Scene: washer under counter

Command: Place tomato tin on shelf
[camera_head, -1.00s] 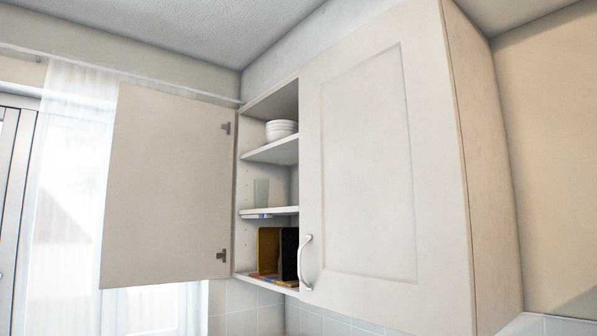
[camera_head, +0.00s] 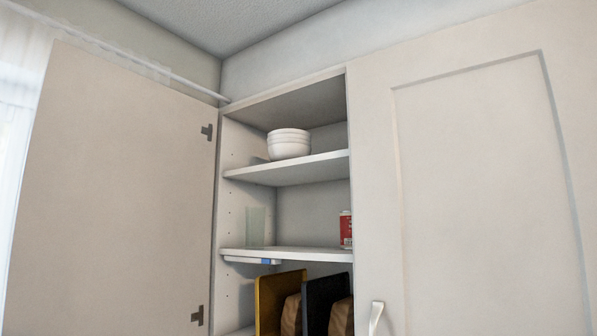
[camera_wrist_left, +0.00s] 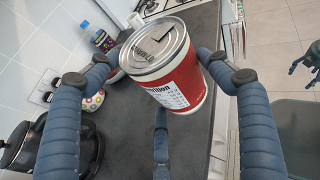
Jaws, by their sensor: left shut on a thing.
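The tomato tin (camera_wrist_left: 168,70) is red with a white label and a silver lid; it shows in the left wrist view, tilted. My left gripper (camera_wrist_left: 153,60) is shut on it, with blue fingers around its sides. The tin is above a dark counter. The open cupboard's shelves fill the middle of the head view: an upper shelf (camera_head: 290,170), and a middle shelf (camera_head: 300,254). Neither gripper shows in the head view. Part of my right gripper (camera_wrist_left: 306,62) shows at the right edge of the left wrist view; its opening is unclear.
White bowls (camera_head: 289,143) stand on the upper shelf. A glass (camera_head: 256,226) and a red-and-white container (camera_head: 346,230), partly hidden, stand on the middle shelf, with free room between. Boards (camera_head: 318,300) stand below. The left door (camera_head: 115,190) is open; the right door (camera_head: 480,190) is shut.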

